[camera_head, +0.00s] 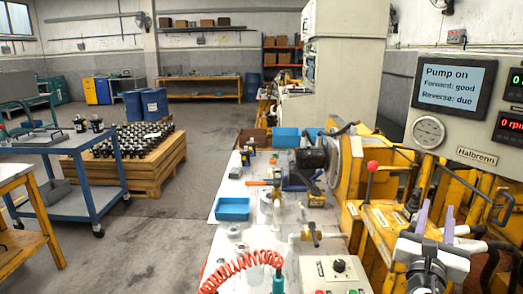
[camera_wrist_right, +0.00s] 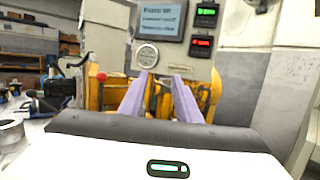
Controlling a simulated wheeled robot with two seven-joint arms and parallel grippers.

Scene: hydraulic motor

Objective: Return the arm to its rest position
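My right gripper (camera_head: 435,222) is at the lower right of the head view, held up in front of the yellow machine (camera_head: 349,172). Its two purple fingers stand apart with nothing between them. The right wrist view also shows the gripper (camera_wrist_right: 160,88), with its fingers apart and empty, pointing toward the machine's panel. My left gripper does not show in either view. The machine's screen (camera_head: 452,84) reads "Pump on", "Forward: good" and "Reverse: due". A lever with a red knob (camera_head: 373,166) stands on the machine, left of my right gripper.
A white bench (camera_head: 226,268) with a blue bin (camera_head: 232,209), tools and a red coiled hose (camera_head: 243,262) lies left of the machine. A control box (camera_head: 335,270) is at its front. A blue cart (camera_head: 62,200) and a loaded pallet (camera_head: 150,178) stand left. Open floor (camera_head: 150,235) lies between.

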